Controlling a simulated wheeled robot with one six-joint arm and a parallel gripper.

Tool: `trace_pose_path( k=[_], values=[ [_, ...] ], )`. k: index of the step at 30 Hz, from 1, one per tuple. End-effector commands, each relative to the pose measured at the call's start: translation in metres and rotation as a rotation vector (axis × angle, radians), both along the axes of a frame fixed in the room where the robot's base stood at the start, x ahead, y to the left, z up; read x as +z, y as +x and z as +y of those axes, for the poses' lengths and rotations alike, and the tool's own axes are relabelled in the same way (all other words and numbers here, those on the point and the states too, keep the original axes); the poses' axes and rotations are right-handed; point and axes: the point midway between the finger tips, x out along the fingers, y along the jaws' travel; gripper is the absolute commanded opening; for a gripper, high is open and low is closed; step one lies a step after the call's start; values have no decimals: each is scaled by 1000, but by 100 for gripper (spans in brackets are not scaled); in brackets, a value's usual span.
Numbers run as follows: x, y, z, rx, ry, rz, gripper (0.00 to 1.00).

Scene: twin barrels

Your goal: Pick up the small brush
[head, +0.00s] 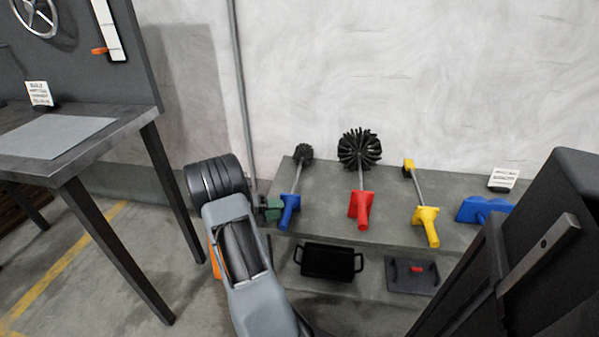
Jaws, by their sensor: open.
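The small brush (290,197) lies on the grey bench in the head view, to the right of my arm. It has a blue handle towards me, a thin metal shaft and a small round black bristle head pointing to the wall. Nothing covers it. My grey arm with its black ringed joint stands to its left. I cannot make out the fingers of my gripper, and nothing is seen touching the brush.
A larger black brush with a red handle (361,205) lies right of the small brush, then a yellow-handled tool (427,220) and a blue object (482,209). A green object (270,208) is left, beside my arm. A black tray (328,262) sits on the lower shelf. A table (130,125) stands left.

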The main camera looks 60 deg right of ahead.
Motion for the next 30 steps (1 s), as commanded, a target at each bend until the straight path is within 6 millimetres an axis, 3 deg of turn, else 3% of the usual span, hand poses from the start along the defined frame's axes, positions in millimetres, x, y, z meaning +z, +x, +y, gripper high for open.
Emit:
trace_pose_path(
  k=[7, 17, 28, 30],
  values=[
    [-8, -23, -19, -2, 0, 0, 42],
    [-6, -26, -22, 1, 0, -1, 42],
    [-7, -26, -22, 0, 1, -1, 7],
    [-6, -26, -22, 0, -2, -2, 6]
  ],
)
